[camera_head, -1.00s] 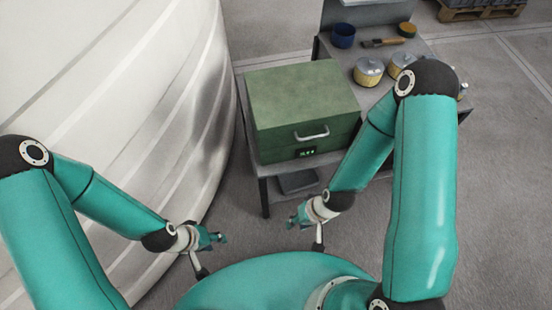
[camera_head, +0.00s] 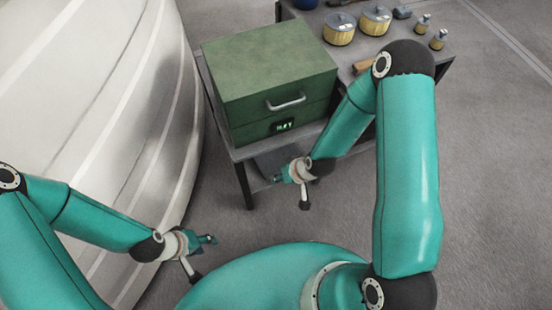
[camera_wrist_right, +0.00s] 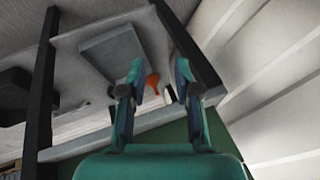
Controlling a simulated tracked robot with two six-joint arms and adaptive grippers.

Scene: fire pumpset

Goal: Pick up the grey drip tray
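The grey drip tray (camera_head: 267,163) lies on the lower shelf of the bench, in the shade below the green case and partly hidden in the head view. In the right wrist view it is a flat grey slab (camera_wrist_right: 112,52), left of and beyond the fingers. My right gripper (camera_head: 280,175) is at the front of that shelf, close to the tray. In the right wrist view its two fingers (camera_wrist_right: 158,72) stand apart with nothing between them gripped. My left gripper (camera_head: 209,240) hangs low beside the white tank; its fingers are too small to judge.
The green case (camera_head: 268,75) with handle and lit display stands on the bench above the shelf. Dark bench legs (camera_wrist_right: 42,100) flank the shelf. Several yellow canisters (camera_head: 340,29) stand on the bench top. A small orange thing (camera_wrist_right: 152,82) shows between the fingers. The white tank (camera_head: 110,110) is at left.

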